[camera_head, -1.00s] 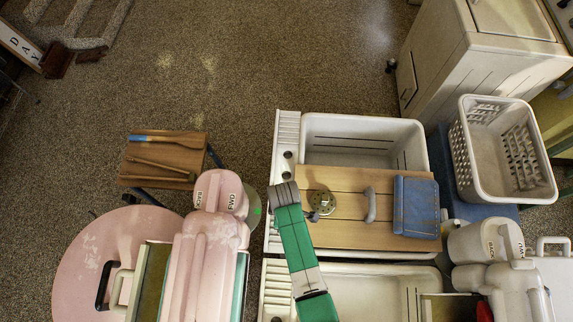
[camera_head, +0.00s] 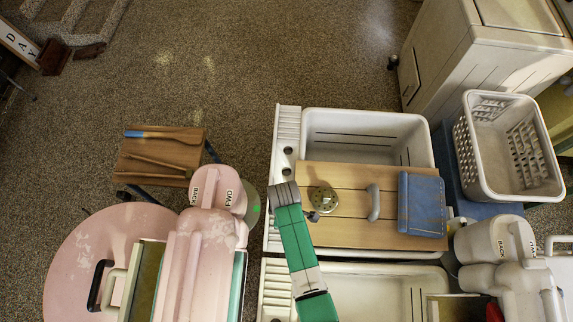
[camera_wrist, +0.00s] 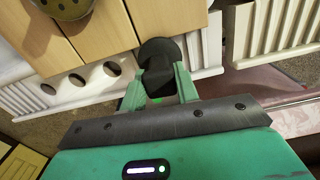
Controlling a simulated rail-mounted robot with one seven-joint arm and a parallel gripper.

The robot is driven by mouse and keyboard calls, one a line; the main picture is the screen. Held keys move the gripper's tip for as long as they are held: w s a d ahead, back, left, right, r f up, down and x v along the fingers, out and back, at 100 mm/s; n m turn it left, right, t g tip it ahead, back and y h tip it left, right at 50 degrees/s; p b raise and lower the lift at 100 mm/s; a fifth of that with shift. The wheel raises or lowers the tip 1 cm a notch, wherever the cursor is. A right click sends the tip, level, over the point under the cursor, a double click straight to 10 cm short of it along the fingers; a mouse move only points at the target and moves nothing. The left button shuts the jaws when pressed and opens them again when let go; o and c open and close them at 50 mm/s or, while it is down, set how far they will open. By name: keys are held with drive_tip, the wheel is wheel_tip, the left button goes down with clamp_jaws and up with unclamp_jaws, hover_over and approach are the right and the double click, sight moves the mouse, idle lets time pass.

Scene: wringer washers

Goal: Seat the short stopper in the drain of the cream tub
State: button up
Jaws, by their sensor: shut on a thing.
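In the wrist view my gripper (camera_wrist: 160,88) is shut on a black stopper (camera_wrist: 158,55) with a round disc and a narrower body. The stopper is over or beside the edge of the wooden board (camera_wrist: 105,30); I cannot tell the height. In the head view my green arm with its grey end (camera_head: 284,197) reaches up to the left edge of the board (camera_head: 345,222), and the held stopper is not clear there. Pale tubs lie behind the board (camera_head: 350,122) and in front of it (camera_head: 372,290). I cannot tell which is the cream tub, and no drain shows clearly.
A brass strainer disc (camera_head: 324,200), a grey handle (camera_head: 374,203) and a blue box (camera_head: 421,204) are on the board. A pink wringer (camera_head: 205,240) stands close to the left, a white wringer (camera_head: 500,250) and a laundry basket (camera_head: 508,150) to the right.

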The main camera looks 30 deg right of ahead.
idle(0.3)
drive_tip(key=shift+r+p, duration=2.45)
drive_tip(key=shift+r, duration=0.05)
